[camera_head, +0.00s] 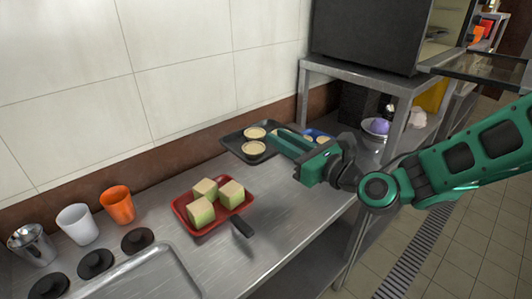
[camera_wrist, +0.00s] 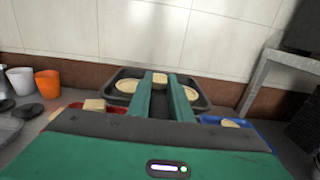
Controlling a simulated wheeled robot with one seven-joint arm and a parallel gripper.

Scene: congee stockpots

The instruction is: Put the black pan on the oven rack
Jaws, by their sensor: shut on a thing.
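The black pan (camera_head: 234,141) is a dark rectangular tray near the back wall, holding round pale pastries (camera_head: 254,149). It also shows in the wrist view (camera_wrist: 204,101), straight ahead. My gripper (camera_head: 279,138) reaches in from the right, and its green fingers (camera_wrist: 161,78) are shut on the pan's near side. One pastry shows between the fingertips. I cannot tell whether the pan touches the counter. The oven (camera_head: 365,38) is a black box on a metal stand at the back right, with its glass door (camera_head: 480,66) open. The rack is not clearly seen.
A red tray (camera_head: 180,210) with pale green cubes stands on the steel counter (camera_head: 290,225). A blue tray (camera_wrist: 240,125) lies right of the pan. Cups (camera_head: 117,205), black lids (camera_head: 137,240) and a metal tray (camera_head: 150,275) are at left. The stand's leg (camera_head: 303,95) is near the pan.

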